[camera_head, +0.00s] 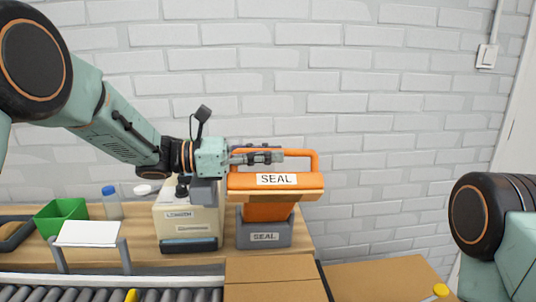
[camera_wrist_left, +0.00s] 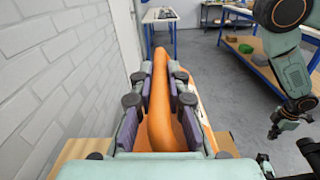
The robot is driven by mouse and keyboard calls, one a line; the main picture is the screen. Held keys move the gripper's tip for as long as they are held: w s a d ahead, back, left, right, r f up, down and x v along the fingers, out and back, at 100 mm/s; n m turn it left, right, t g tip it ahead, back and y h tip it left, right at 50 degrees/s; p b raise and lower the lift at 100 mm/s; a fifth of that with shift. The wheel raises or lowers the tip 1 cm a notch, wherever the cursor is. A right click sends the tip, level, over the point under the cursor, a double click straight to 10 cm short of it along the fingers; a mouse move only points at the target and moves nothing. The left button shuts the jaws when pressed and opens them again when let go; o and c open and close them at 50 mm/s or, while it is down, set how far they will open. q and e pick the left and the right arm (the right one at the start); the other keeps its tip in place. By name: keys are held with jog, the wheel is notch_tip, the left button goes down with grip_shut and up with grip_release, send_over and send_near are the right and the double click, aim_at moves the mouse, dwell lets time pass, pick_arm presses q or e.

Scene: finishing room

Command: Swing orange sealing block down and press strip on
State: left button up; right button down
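The orange sealing block (camera_head: 312,181) carries a white SEAL label and sits tilted above its grey base (camera_head: 243,235), which is also marked SEAL. Its orange handle stands above the block. My left gripper (camera_head: 268,155) reaches in from the left at the handle. In the left wrist view the handle (camera_wrist_left: 160,100) runs between the fingers of my left gripper (camera_wrist_left: 160,85), and the tip pads appear to touch both sides. My right gripper (camera_wrist_left: 285,125) seems to hang at the right of the left wrist view, too small to read. I cannot make out a separate strip.
A cardboard box (camera_head: 270,268) lies in front of the base, beside a roller conveyor (camera_head: 80,294). A cream machine (camera_head: 188,222), a bottle (camera_head: 112,205) and a green bin (camera_head: 62,216) stand to the left. A brick wall (camera_head: 400,130) closes off the back.

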pick_arm(q)
jog(key=o, duration=0.4)
jog(key=shift+s+a, duration=0.1)
jog(key=a, duration=0.4)
jog(key=s+a, duration=0.1)
jog(key=a, duration=0.2)
jog(key=s+a, duration=0.1)
jog(key=a, duration=0.3)
jog(key=shift+s+a, duration=0.1)
jog(key=shift+a, duration=0.25)
